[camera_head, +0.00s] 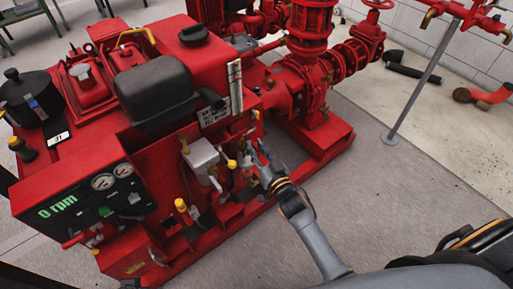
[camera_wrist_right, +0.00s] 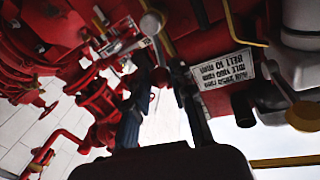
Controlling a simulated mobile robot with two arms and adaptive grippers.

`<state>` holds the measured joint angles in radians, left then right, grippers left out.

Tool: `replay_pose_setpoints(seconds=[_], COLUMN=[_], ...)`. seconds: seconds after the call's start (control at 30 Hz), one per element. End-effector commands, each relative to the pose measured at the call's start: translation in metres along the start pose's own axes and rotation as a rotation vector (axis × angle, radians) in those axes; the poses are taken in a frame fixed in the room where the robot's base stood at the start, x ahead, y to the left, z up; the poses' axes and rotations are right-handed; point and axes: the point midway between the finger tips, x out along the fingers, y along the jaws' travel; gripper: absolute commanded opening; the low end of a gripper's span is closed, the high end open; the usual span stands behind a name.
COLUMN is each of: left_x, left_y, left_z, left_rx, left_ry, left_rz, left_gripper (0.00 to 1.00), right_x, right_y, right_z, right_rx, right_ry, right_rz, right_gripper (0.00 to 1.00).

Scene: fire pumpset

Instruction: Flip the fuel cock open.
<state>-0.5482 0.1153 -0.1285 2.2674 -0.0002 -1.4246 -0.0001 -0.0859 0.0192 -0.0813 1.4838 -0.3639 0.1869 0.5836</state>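The red pumpset engine (camera_head: 150,150) fills the left and middle of the head view. A small lever with a yellow knob (camera_head: 231,164) sticks out beside a silver box on its side; it may be the fuel cock, but I cannot tell for sure. A pale round knob (camera_wrist_right: 152,22) shows above my fingers in the right wrist view. My right gripper (camera_head: 258,152) is just right of the yellow knob, close to the engine side. In the wrist view its two fingers (camera_wrist_right: 158,85) stand apart, with a small dark red part seen between them. My left gripper is out of view.
A silver box (camera_head: 203,157) and a yellow-topped handle (camera_head: 181,206) are on the engine side. A gauge panel (camera_head: 105,195) reads 0 rpm. Red pump pipes (camera_head: 310,70) stand behind. A grey post (camera_head: 420,80) is at right. The floor between (camera_head: 400,200) is clear.

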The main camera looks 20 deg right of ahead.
Motion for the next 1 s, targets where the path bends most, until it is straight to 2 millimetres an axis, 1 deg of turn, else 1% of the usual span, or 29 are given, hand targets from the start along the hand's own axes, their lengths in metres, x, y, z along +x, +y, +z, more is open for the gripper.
replay_pose_setpoints(seconds=[0.17, 0.3, 0.33, 0.4, 0.53, 0.83, 0.87, 0.9, 0.97, 1.0], left_x=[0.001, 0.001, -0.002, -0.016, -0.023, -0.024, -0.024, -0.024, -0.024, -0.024], left_y=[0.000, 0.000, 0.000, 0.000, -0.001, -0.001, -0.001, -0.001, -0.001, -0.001], left_z=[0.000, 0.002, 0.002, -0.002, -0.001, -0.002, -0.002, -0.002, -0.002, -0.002], left_rx=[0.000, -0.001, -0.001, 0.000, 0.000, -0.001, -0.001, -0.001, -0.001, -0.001], left_ry=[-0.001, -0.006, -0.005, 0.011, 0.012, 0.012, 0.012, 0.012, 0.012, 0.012], left_rz=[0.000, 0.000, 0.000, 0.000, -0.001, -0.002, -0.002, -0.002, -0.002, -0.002], left_gripper=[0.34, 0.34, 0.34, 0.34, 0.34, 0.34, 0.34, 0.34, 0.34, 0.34], right_x=[0.000, -0.001, -0.002, -0.002, -0.003, -0.003, -0.003, -0.003, -0.003, -0.003], right_y=[0.000, -0.004, -0.006, -0.009, -0.012, -0.013, -0.013, -0.013, -0.013, -0.013], right_z=[0.000, 0.002, 0.002, 0.002, 0.003, 0.002, 0.002, 0.002, 0.002, 0.002], right_rx=[-0.007, -0.095, -0.121, -0.179, -0.255, -0.269, -0.269, -0.269, -0.268, -0.268], right_ry=[0.002, 0.019, 0.024, 0.037, 0.051, 0.053, 0.053, 0.053, 0.053, 0.053], right_rz=[0.000, -0.003, -0.004, -0.007, -0.010, -0.011, -0.012, -0.011, -0.011, -0.011], right_gripper=[0.00, 0.00, 0.00, 0.00, 0.00, 0.00, 0.27, 0.35, 0.46, 0.46])
